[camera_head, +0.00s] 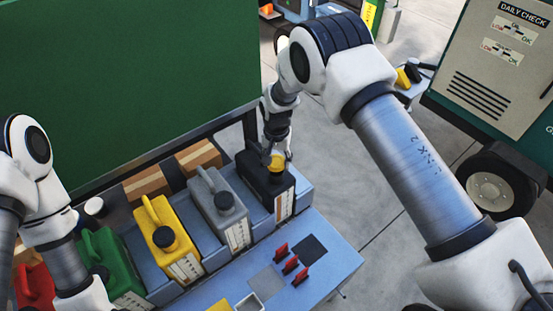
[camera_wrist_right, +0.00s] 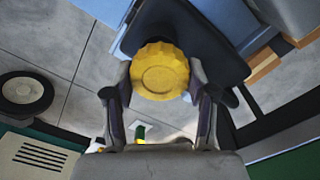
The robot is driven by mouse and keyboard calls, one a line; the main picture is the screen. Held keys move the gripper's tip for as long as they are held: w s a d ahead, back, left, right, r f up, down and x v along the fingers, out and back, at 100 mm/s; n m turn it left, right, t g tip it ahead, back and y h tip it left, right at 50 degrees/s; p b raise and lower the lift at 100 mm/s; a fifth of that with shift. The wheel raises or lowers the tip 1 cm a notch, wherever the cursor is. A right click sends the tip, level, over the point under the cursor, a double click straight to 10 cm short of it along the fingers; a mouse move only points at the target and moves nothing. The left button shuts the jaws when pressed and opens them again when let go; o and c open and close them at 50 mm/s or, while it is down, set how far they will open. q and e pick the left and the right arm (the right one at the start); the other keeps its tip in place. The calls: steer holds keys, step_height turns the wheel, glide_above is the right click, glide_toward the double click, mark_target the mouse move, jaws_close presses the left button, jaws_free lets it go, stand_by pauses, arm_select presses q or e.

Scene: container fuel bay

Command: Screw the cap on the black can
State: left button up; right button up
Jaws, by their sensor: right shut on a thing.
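The black can (camera_head: 262,184) stands upright at the right end of a row of cans on the blue bench. A yellow cap (camera_head: 276,163) is at its top, at the mouth. My right gripper (camera_head: 277,158) is above the can, pointing down, shut on the yellow cap. In the right wrist view the ribbed yellow cap (camera_wrist_right: 160,72) sits between the two fingers, with the black can (camera_wrist_right: 205,45) behind it. The cap hides the can's mouth, so I cannot tell how far it is seated. My left arm shows at the left, but its gripper is out of view.
Grey (camera_head: 218,205), yellow (camera_head: 168,238), green (camera_head: 110,262) and red (camera_head: 35,287) cans stand left of the black can. A green generator cabinet (camera_head: 500,75) is at the right, with open floor between.

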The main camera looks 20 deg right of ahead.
steer(key=shift+s+f+b, duration=0.1)
steer(key=shift+f+b, duration=0.4)
steer(key=shift+f, duration=0.2)
steer(key=shift+f, duration=0.25)
steer(key=shift+f+b, duration=0.25)
steer(key=shift+b, duration=0.1)
stand_by(0.4)
